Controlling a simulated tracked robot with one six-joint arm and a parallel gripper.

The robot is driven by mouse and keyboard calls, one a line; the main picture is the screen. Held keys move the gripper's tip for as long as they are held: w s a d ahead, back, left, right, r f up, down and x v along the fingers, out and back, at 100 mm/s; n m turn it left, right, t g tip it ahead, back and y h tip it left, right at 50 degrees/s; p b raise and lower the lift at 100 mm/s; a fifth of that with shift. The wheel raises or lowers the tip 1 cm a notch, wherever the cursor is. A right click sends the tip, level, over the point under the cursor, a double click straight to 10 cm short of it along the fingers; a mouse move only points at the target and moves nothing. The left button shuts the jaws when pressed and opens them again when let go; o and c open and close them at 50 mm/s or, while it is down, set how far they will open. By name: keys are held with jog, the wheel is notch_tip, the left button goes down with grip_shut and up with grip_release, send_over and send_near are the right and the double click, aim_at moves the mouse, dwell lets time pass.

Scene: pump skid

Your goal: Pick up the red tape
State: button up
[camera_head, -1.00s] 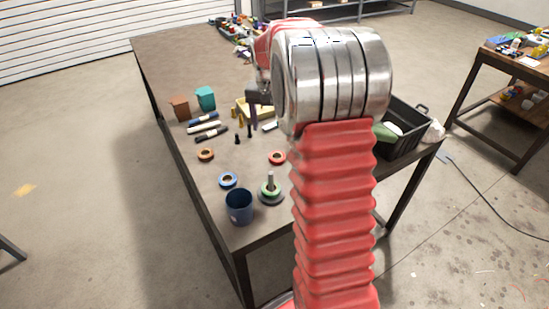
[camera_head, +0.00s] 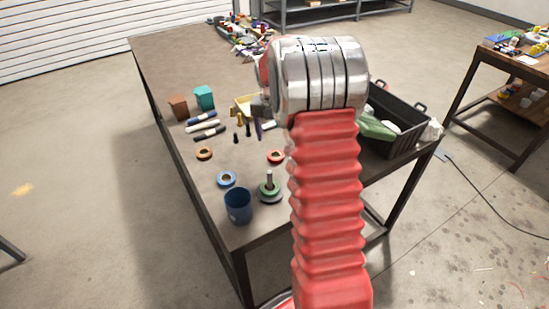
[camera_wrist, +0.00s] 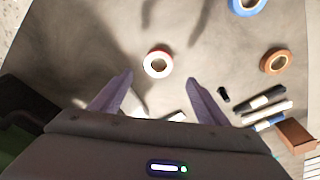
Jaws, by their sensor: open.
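The red tape (camera_head: 276,156) lies flat on the brown table (camera_head: 205,177), just left of my red arm in the head view. In the wrist view the red tape (camera_wrist: 158,64) shows as a red and white ring with a dark hole. My gripper (camera_wrist: 159,79) is open and empty. Its two purple fingers point toward the tape, which appears beyond the tips and roughly centred between them. No contact shows. In the head view my gripper is mostly hidden by the arm.
A blue tape (camera_head: 227,179), an orange tape (camera_head: 204,153), a spindle with a green ring (camera_head: 269,190) and a blue cup (camera_head: 238,206) stand nearby. Markers (camera_head: 203,125) and small bolts lie farther back. A black crate (camera_head: 403,112) is at right.

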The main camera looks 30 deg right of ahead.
aim_at(276, 151)
jog(key=shift+w+d+f, duration=0.1)
jog(key=shift+f, duration=0.75)
jog(key=shift+w+d+f, duration=0.1)
jog(key=shift+f, duration=0.7)
jog(key=shift+f, duration=0.1)
jog(key=shift+w+d+f, duration=0.1)
jog(key=shift+d+f, duration=0.05)
jog(key=shift+f, duration=1.1)
jog(key=shift+d+f, duration=0.15)
jog(key=shift+f, duration=1.05)
jog(key=shift+c, duration=0.6)
jog(key=c, duration=0.9)
